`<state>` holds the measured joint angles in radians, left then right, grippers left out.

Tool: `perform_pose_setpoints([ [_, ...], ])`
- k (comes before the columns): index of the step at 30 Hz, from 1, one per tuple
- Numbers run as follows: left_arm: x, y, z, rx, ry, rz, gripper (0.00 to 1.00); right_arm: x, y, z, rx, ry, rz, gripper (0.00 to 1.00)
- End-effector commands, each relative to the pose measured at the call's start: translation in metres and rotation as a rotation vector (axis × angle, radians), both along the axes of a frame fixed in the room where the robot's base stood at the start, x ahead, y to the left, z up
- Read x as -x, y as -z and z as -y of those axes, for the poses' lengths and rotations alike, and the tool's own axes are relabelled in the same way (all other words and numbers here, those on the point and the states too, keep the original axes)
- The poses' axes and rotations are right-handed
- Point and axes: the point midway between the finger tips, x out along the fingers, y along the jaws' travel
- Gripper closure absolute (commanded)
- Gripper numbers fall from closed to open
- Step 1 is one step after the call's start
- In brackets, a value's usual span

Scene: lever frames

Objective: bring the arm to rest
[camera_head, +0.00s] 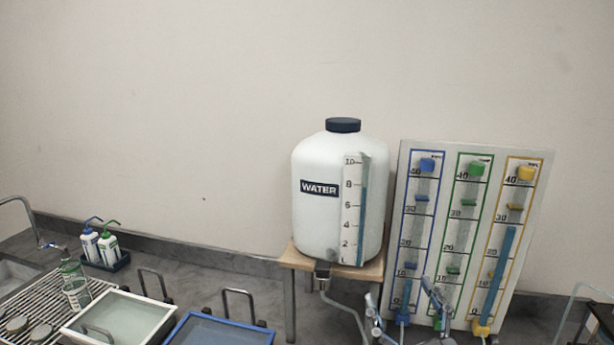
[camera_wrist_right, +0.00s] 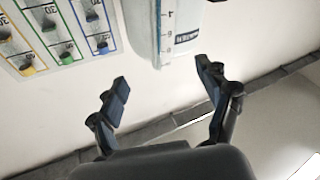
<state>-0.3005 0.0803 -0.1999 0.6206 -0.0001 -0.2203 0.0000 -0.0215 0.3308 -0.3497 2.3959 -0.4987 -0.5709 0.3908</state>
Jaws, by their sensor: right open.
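My right gripper (camera_head: 400,297) shows at the bottom of the head view, low in front of the gap between the water tank (camera_head: 318,220) and the gauge panel (camera_head: 528,190). In the right wrist view my right gripper (camera_wrist_right: 162,75) is open, with its two fingers wide apart and nothing between them. The white water tank (camera_wrist_right: 145,25) and the gauge panel (camera_wrist_right: 20,20) lie beyond the fingers there, turned over. My left gripper is in neither view.
The tank stands on a wooden stand (camera_head: 373,270). A white-rimmed tray (camera_head: 150,297) and a blue-rimmed tray (camera_head: 190,318) stand at lower left. Two wash bottles (camera_head: 100,245) and a wire rack (camera_head: 35,300) are farther left. The wall above is clear.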

Motion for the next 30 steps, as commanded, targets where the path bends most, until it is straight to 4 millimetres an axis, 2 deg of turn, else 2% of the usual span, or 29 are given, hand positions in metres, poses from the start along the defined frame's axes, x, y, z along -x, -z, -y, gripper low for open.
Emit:
perform_pose_setpoints([
  [1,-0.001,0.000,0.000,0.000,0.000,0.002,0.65,0.002,0.039,0.014,-0.022,0.056,-0.141,0.23],
  [3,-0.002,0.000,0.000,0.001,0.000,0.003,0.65,0.012,0.089,0.031,-0.038,0.120,-0.330,0.23],
  [5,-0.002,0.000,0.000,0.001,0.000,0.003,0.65,0.027,0.131,0.042,-0.042,0.162,-0.491,0.23],
  [6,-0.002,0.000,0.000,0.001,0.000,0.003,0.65,0.040,0.159,0.048,-0.042,0.185,-0.597,0.23],
  [9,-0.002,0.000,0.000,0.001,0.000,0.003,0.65,0.079,0.215,0.058,-0.039,0.217,-0.838,0.23],
  [12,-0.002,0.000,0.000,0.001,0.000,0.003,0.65,0.119,0.256,0.061,-0.032,0.228,-1.037,0.23],
  [15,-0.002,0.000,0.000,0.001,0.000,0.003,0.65,0.158,0.285,0.062,-0.023,0.224,-1.205,0.23],
  [22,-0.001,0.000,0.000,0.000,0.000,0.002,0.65,0.244,0.325,0.057,-0.004,0.182,-1.530,0.23],
  [24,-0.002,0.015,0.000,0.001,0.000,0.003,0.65,0.233,0.364,0.057,0.001,0.183,-1.528,0.23],
  [29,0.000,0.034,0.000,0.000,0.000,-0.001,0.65,0.224,0.434,0.055,0.006,0.185,-1.545,0.23],
  [30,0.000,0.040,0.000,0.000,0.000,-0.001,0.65,0.222,0.454,0.055,0.007,0.185,-1.551,0.23],
])
